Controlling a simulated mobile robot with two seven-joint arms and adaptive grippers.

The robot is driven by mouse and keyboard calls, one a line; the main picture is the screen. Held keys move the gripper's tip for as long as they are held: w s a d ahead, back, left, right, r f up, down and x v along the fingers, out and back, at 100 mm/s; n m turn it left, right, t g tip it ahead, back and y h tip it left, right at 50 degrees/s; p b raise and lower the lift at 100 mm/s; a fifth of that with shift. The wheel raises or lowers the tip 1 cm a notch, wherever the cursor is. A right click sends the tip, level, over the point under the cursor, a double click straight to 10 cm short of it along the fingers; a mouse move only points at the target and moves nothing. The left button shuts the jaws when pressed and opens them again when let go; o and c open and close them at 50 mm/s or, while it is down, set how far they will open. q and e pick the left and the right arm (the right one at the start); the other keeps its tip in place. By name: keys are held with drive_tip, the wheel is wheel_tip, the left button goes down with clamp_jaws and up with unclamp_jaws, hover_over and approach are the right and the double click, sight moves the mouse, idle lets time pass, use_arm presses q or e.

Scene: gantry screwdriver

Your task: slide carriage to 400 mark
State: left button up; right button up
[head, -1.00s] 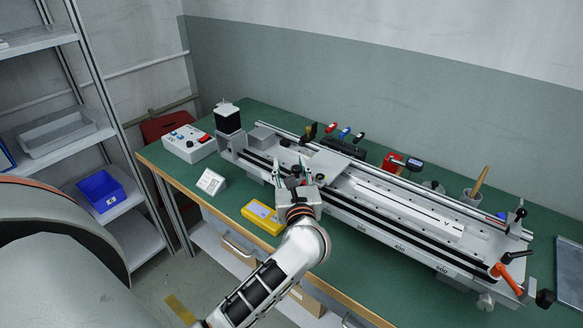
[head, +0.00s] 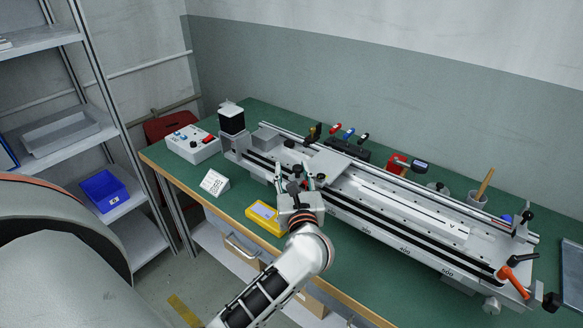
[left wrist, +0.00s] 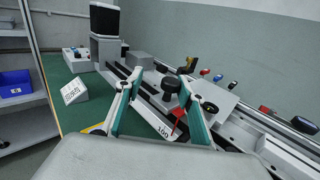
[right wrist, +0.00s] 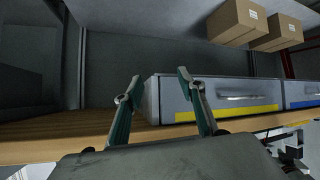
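The carriage (head: 332,166) is a grey plate across the long rail, left of the rail's middle. In the left wrist view, a black knob (left wrist: 171,84) and a red pointer (left wrist: 179,112) are near its front edge. The pointer is near the 100 mark (left wrist: 163,130). The 400 mark (head: 405,250) is farther right along the front scale. My left gripper (head: 294,178) is open at the rail's front, its fingers (left wrist: 160,82) either side of the knob in the picture; contact cannot be told. My right gripper (right wrist: 158,78) is open and empty, below the bench edge.
A yellow case (head: 264,212) and a white sign (head: 214,182) stand on the green bench left of my left gripper. An orange-handled lever (head: 513,282) is at the rail's right end. A grey drawer (right wrist: 235,98) faces my right gripper.

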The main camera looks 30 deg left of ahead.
use_arm(q)
drive_tip(key=v, duration=0.7)
idle(0.6)
idle(0.4)
